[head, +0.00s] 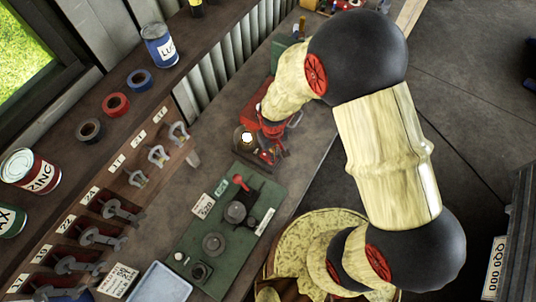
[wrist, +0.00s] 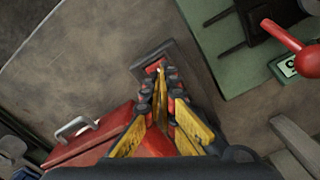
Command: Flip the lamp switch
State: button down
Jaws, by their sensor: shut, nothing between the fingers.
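My gripper (head: 270,152) reaches down to the bench at the upper middle of the head view. The wrist view shows its red, black and yellow fingers (wrist: 161,85) shut, with nothing seen between them. The fingertips are over or against a small grey box (wrist: 178,52) with a red part at its near end, which may be the lamp switch. The fingers partly hide it, so I cannot tell its position or whether they touch it. A round brassy thing with a bright white centre (head: 246,138), possibly the lamp, stands just left of my gripper in the head view.
A green panel (head: 185,262) with a red-knobbed lever (head: 240,182) and dials lies nearby; the lever's red knob (wrist: 285,36) shows at right in the wrist view. A red box with a handle (wrist: 85,138) is at left there.

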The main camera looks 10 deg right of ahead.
notch_tip(320, 180, up, 6)
jog(key=p, duration=0.3)
jog(key=shift+f, duration=0.15)
dwell(0.6)
jog(key=s+d+r+m+t+b, duration=0.2)
jog(key=s+d+r+b, duration=0.4)
jog(key=r+b, duration=0.2)
jog(key=s+d+r+m+t+b, duration=0.2)
jog(key=s+d+r+b, duration=0.4)
jog(key=r+b, duration=0.3)
jog(key=shift+r+t+b, duration=0.15)
jog(key=shift+t+b, duration=0.65)
jog(key=shift+b, duration=0.1)
jog(key=shift+s, duration=0.15)
